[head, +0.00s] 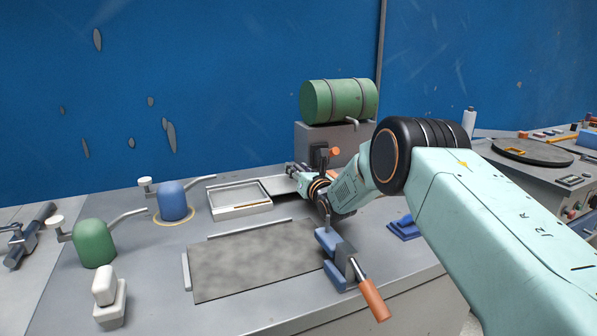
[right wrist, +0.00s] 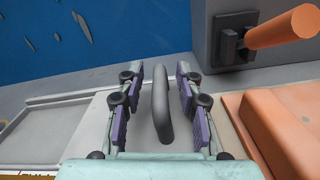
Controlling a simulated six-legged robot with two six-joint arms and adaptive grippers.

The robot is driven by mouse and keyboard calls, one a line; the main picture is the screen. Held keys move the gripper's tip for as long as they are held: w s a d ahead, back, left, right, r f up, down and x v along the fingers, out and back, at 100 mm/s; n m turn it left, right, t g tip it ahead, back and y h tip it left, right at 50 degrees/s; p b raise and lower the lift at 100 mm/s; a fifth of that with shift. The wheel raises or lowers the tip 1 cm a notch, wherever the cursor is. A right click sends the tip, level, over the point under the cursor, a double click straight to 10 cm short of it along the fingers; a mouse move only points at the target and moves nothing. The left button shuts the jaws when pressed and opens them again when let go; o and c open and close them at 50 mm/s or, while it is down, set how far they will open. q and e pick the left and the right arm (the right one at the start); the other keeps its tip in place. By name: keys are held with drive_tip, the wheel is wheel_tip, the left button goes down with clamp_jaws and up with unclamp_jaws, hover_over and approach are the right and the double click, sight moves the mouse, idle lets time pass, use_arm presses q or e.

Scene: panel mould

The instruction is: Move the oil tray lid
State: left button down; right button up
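The oil tray (head: 240,211) is a shallow pale-rimmed tray at the back of the bench, left of my right gripper. Its rim also shows at the left of the right wrist view (right wrist: 48,102). The lid (head: 277,187) appears to be the flat grey plate just right of the tray. In the right wrist view, a dark upright handle (right wrist: 161,105) rises from the pale plate. My right gripper (head: 293,169) is open, with one finger on each side of this handle and visible gaps between. My arm hides part of the lid in the head view. My left gripper is out of view.
A grey box (head: 310,142) carrying a green drum (head: 338,101) stands behind my right arm; its orange-handled lever (right wrist: 285,28) is close. An orange block (right wrist: 285,120) lies right of the lid. A blue clamp (head: 333,246) and mottled panel (head: 250,262) are in front. Oil cans stand left.

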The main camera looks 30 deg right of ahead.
drive_tip(key=shift+s+r, duration=0.25)
drive_tip(key=shift+c, duration=0.7)
drive_tip(key=shift+w+f, duration=0.2)
drive_tip(key=c, duration=0.5)
clamp_jaws()
